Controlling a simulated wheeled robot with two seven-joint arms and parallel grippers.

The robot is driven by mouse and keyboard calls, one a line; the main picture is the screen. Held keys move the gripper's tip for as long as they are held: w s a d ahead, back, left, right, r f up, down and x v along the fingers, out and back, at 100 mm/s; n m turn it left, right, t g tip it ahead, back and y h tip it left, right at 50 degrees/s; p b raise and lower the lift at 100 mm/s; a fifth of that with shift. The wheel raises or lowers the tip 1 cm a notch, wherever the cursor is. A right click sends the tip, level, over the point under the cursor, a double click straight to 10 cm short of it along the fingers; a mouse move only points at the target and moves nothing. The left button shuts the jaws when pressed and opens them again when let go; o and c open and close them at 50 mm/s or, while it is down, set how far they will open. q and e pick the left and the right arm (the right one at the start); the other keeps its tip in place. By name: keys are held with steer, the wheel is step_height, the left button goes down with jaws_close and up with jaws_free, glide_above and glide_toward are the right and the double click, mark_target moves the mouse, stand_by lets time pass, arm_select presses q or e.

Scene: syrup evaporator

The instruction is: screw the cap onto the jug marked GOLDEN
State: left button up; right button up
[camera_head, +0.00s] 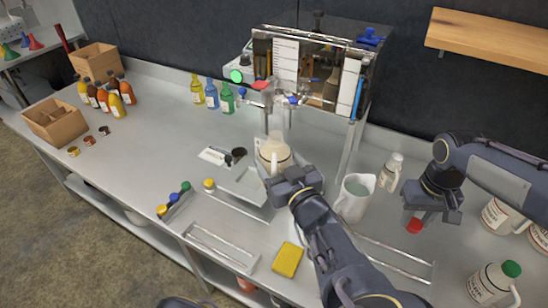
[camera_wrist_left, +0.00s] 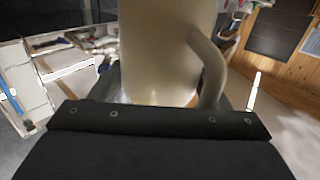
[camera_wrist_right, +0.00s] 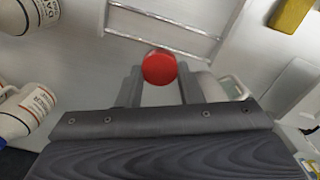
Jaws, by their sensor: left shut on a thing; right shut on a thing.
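A cream jug (camera_head: 273,156) with a handle stands upright under the front of the evaporator frame; it also fills the left wrist view (camera_wrist_left: 157,50). No marking on it is readable. My left gripper (camera_head: 290,178) is shut on this jug. A red cap (camera_head: 414,225) is in my right gripper (camera_head: 424,212), held to the right of the jug and apart from it. The right wrist view shows the round red cap (camera_wrist_right: 159,67) between the fingers. I cannot read GOLDEN on any jug; the held jug's far side is hidden.
A white pitcher (camera_head: 354,198) and a small white jug (camera_head: 390,172) stand between my grippers. A green-capped white jug (camera_head: 494,284) and other labelled jugs stand at right. A yellow sponge (camera_head: 287,260) lies at the front.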

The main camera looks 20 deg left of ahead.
stand_by(0.5)
